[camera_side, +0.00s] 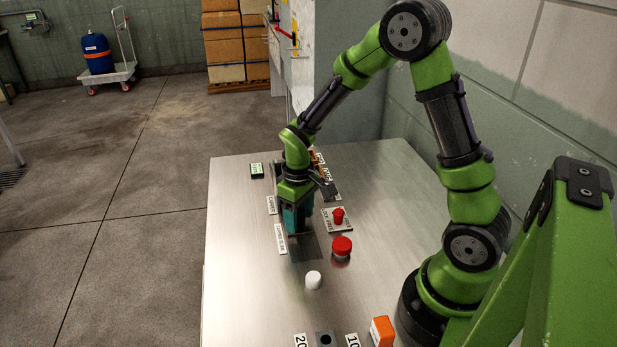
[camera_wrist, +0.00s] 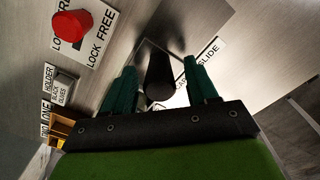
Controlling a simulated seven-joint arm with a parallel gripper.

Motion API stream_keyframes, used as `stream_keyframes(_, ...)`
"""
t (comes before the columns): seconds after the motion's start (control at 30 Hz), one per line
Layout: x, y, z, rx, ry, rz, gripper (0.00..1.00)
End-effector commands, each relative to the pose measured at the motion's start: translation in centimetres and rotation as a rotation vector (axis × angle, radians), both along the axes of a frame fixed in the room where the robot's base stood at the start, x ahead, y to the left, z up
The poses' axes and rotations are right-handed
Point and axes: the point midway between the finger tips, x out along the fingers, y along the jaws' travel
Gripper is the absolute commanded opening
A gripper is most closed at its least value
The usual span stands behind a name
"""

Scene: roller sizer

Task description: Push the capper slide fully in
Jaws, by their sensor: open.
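The capper slide shows in the wrist view as a black upright cylinder-shaped handle (camera_wrist: 160,78) on a metal plate, beside a white label (camera_wrist: 208,52) reading "SLIDE". My gripper (camera_wrist: 160,68) has its two teal fingers apart, one on each side of the handle; I cannot tell whether either touches it. In the side view my gripper (camera_side: 298,228) points down, low over the bench beside the slide's label (camera_side: 281,239). The gripper hides the handle there. How far in the slide stands cannot be told.
A red lock knob (camera_side: 338,215) on a "LOCK FREE" plate stands just right of my gripper and shows in the wrist view (camera_wrist: 71,29). A red button (camera_side: 342,246), white knob (camera_side: 313,280) and orange block (camera_side: 382,331) stand nearer the front.

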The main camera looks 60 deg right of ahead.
Motion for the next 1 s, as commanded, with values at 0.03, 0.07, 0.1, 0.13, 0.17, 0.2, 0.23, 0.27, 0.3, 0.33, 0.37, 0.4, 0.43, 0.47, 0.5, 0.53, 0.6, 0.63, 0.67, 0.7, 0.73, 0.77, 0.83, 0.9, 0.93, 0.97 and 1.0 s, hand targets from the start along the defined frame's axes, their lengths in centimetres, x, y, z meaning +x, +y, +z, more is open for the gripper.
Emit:
stream_keyframes(0.03,0.1,0.0,0.8,-0.001,-0.006,0.001,0.58)
stream_keyframes(0.07,0.1,0.0,1.4,-0.001,-0.007,0.002,0.58)
stream_keyframes(0.1,0.1,0.0,2.2,-0.001,-0.007,0.001,0.58)
stream_keyframes(0.13,0.2,0.0,2.8,-0.001,-0.009,0.001,0.58)
stream_keyframes(0.17,0.2,0.0,3.6,-0.001,-0.009,0.001,0.58)
stream_keyframes(0.2,0.2,0.0,4.6,-0.002,-0.010,0.001,0.58)
stream_keyframes(0.23,0.1,0.0,5.3,-0.001,-0.010,0.001,0.58)
stream_keyframes(0.27,0.2,0.0,6.1,-0.001,-0.010,0.001,0.58)
stream_keyframes(0.3,0.2,0.0,7.1,-0.002,-0.009,0.001,0.58)
stream_keyframes(0.33,0.1,0.0,7.8,-0.001,-0.010,0.001,0.58)
stream_keyframes(0.37,0.1,0.0,8.6,-0.001,-0.010,0.001,0.58)
stream_keyframes(0.4,0.1,0.0,9.5,-0.002,-0.009,0.001,0.58)
stream_keyframes(0.43,0.1,0.0,10.2,-0.001,-0.009,0.001,0.58)
stream_keyframes(0.47,0.1,0.0,11.0,-0.001,-0.009,0.001,0.58)
stream_keyframes(0.5,0.1,0.0,11.8,-0.001,-0.007,0.001,0.58)
stream_keyframes(0.53,0.1,0.0,12.4,-0.001,-0.007,0.001,0.58)
stream_keyframes(0.6,0.0,0.0,13.6,0.000,-0.006,0.001,0.58)
stream_keyframes(0.63,0.1,0.0,14.0,-0.001,-0.006,0.001,0.58)
stream_keyframes(0.67,0.1,0.0,14.4,-0.001,-0.005,0.000,0.58)
stream_keyframes(0.7,0.1,0.0,14.9,-0.001,-0.005,0.001,0.58)
stream_keyframes(0.73,0.0,0.0,15.1,0.000,-0.003,0.001,0.58)
stream_keyframes(0.77,0.1,0.0,15.4,0.000,-0.004,0.001,0.58)
stream_keyframes(0.83,0.0,0.0,15.8,0.000,-0.002,0.001,0.58)
stream_keyframes(0.9,0.0,0.0,16.0,-0.001,-0.002,0.001,0.58)
stream_keyframes(0.93,0.0,0.0,16.0,-0.001,-0.001,0.001,0.58)
stream_keyframes(0.97,0.0,0.0,16.0,-0.001,-0.001,0.001,0.58)
stream_keyframes(1.0,0.0,0.0,16.0,-0.001,-0.001,0.001,0.58)
